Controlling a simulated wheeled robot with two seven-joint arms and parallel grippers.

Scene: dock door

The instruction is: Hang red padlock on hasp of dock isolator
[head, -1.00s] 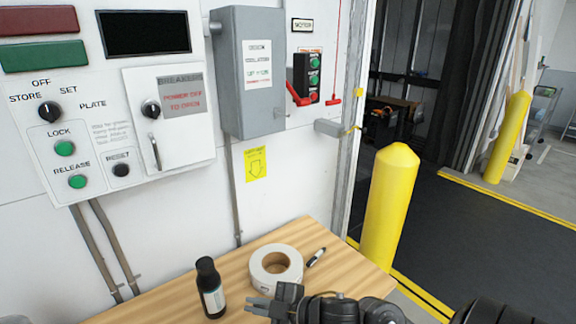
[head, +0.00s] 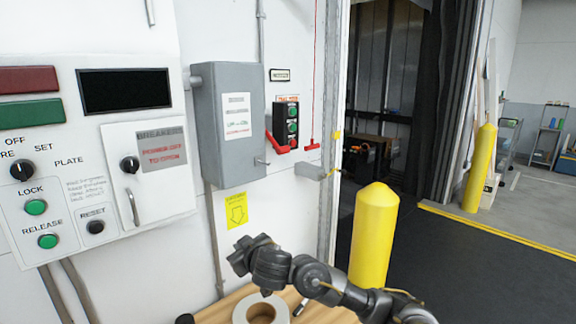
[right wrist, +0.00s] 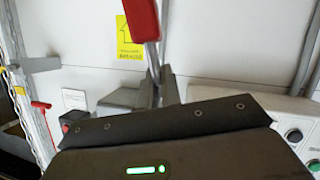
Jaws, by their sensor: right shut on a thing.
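The red padlock (right wrist: 143,18) shows at the top edge of the right wrist view, partly cut off, with its grey shackle running down between my fingers. My right gripper (right wrist: 156,82) is shut on it. In the head view my right gripper (head: 240,256) is raised above the table, below and right of the yellow arrow label; I cannot make out the padlock there. The dock isolator appears to be the grey wall box (head: 228,125) with a white label. A small metal piece (head: 262,161), possibly the hasp, sticks out at its lower right. My left gripper is not in view.
A control panel (head: 95,190) is left of the box. A yellow bollard (head: 374,235) stands beyond. A tape roll (head: 262,312) lies on the wooden table (head: 212,314).

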